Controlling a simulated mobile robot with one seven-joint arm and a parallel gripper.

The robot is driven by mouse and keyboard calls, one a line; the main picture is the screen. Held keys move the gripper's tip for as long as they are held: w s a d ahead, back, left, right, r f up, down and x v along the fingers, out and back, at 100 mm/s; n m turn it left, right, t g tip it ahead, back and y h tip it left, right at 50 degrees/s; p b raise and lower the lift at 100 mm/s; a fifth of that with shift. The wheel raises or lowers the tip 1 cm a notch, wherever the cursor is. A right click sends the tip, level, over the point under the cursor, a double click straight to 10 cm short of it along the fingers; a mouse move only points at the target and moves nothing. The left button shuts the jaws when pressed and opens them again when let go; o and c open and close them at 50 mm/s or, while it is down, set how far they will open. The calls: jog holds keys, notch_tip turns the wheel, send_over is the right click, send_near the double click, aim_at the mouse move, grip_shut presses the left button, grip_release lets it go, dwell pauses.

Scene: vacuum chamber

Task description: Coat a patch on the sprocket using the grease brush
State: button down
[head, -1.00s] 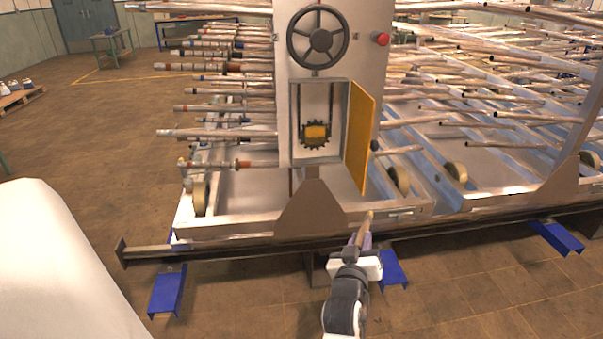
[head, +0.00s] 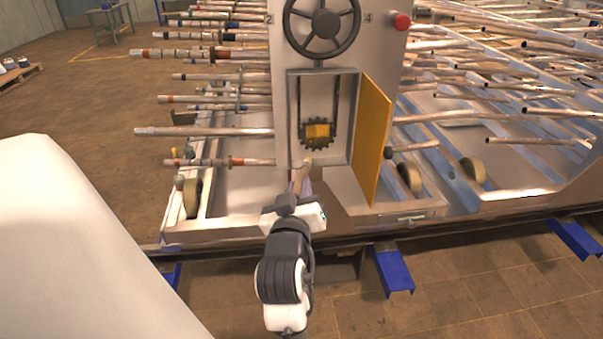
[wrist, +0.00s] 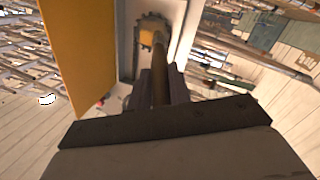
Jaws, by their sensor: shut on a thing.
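The sprocket (head: 318,133) is a dark toothed wheel with a yellow block at its centre, on a chain inside an open grey box. It also shows in the wrist view (wrist: 150,34). My gripper (head: 299,187) is just below the box's lower edge, shut on the grease brush (head: 305,169). In the wrist view my gripper's fingers (wrist: 159,88) hold the brush's brown handle (wrist: 160,72), which points toward the sprocket. The brush tip appears at the lower edge of the box in the head view, below the sprocket; I cannot tell its depth.
The box (head: 352,120) has its yellow door (head: 372,140) swung open on the right. A dark handwheel (head: 324,25) and a red button (head: 401,21) are above. Copper pipes (head: 205,132) stick out at the left. A blue foot (head: 393,270) stands on the floor.

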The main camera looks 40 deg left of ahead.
aim_at(310, 166)
jog(key=a+x, duration=0.1)
jog(key=x, duration=0.5)
jog(key=shift+s+a+r, duration=0.2)
jog(key=shift+w+a, duration=0.45)
jog(key=shift+a, duration=0.1)
dwell(0.9)
jog(key=shift+w+d+p, duration=0.4)
jog(key=shift+w+d, duration=0.8)
jog(key=shift+w, duration=0.05)
jog(key=shift+w+d+p, duration=0.25)
jog(key=shift+w+d, duration=0.3)
jog(key=shift+w, duration=0.2)
jog(key=shift+w+d+p, duration=0.25)
jog(key=shift+w+d, duration=0.3)
jog(key=shift+w, duration=0.2)
jog(key=s+a, duration=0.4)
jog(key=s, duration=0.1)
jog(key=shift+s+a, duration=0.3)
jog(key=shift+a, duration=0.05)
